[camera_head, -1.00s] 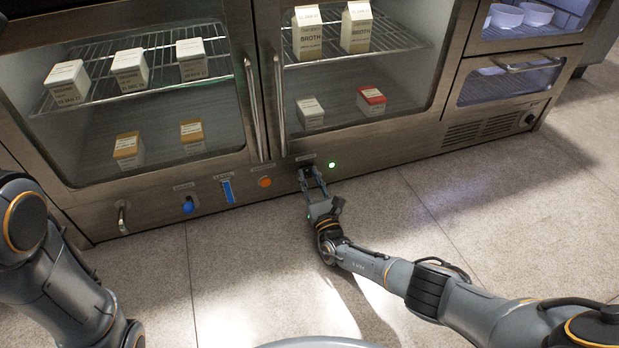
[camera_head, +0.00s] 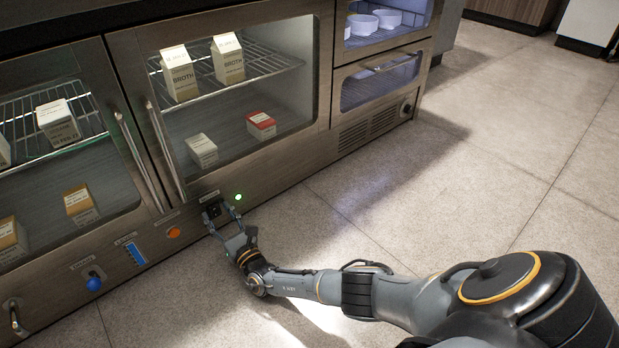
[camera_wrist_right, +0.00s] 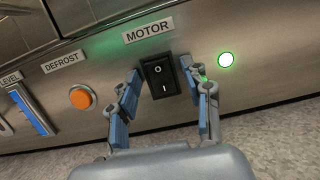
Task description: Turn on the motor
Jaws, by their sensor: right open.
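The motor switch is a black rocker (camera_wrist_right: 160,78) marked O and I, under a MOTOR label (camera_wrist_right: 148,31) on the steel panel in the right wrist view. It also shows small and dark in the head view (camera_head: 213,209). A round green light (camera_wrist_right: 226,60) glows to its right; it shows in the head view too (camera_head: 239,197). My right gripper (camera_head: 224,224) is open at the panel, its blue-padded fingers (camera_wrist_right: 163,92) on either side of the rocker. I cannot tell whether they touch it. My left gripper is out of view.
Left of the switch are an orange DEFROST button (camera_wrist_right: 82,98), a blue LEVEL slider (camera_wrist_right: 34,112) and a blue knob (camera_head: 93,281). Glass doors with long handles (camera_head: 137,160) stand above, with cartons inside. The tiled floor (camera_head: 430,190) is clear.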

